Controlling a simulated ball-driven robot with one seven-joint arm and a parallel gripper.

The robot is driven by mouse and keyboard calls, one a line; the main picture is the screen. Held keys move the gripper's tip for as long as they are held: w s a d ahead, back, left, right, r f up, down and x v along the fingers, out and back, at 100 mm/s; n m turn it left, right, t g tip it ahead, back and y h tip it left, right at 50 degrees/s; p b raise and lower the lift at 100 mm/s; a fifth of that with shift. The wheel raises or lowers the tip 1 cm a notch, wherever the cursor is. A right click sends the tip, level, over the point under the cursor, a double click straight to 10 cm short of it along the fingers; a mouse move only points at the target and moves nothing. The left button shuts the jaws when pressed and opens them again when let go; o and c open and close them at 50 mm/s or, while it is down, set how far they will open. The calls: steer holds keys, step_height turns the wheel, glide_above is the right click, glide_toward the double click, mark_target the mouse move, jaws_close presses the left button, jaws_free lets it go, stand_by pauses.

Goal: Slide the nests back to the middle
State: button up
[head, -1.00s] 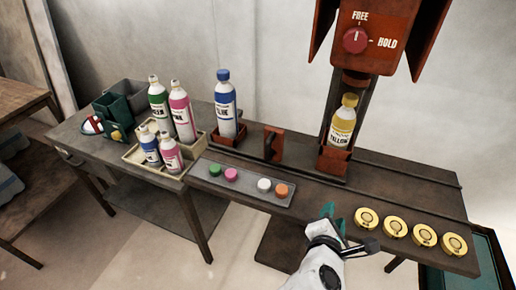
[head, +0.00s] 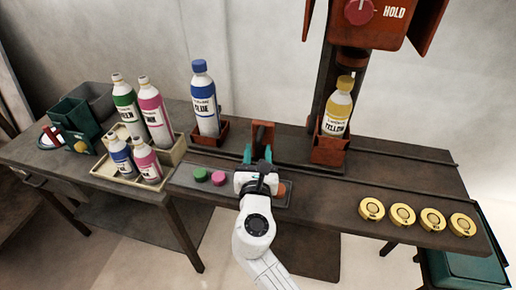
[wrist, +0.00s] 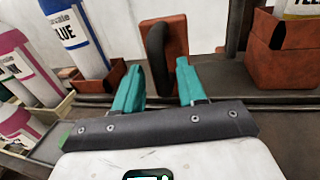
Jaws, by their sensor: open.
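A rust-red nest (head: 207,134) on the rail bench holds a blue-capped bottle labelled BLUE (head: 204,98). Another rust-red nest (head: 330,150) holds a yellow bottle (head: 338,107) beneath the red machine head. Between them stands a rust-red block with a dark handle (head: 262,138). In the wrist view this handle (wrist: 157,58) rises just beyond and between my teal fingertips. My gripper (head: 258,154) is open and empty, in front of the block; I cannot tell whether it touches. The yellow nest also shows in the wrist view (wrist: 280,50) at right.
A grey strip (head: 190,186) with coloured caps lies at the bench's front, partly hidden by my arm. Several yellow discs (head: 402,214) sit at front right. A crate (head: 112,178) of bottles stands left. The red head with its FREE/HOLD knob (head: 361,11) hangs above the yellow bottle.

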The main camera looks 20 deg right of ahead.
steer(key=shift+x, duration=1)
jaws_close()
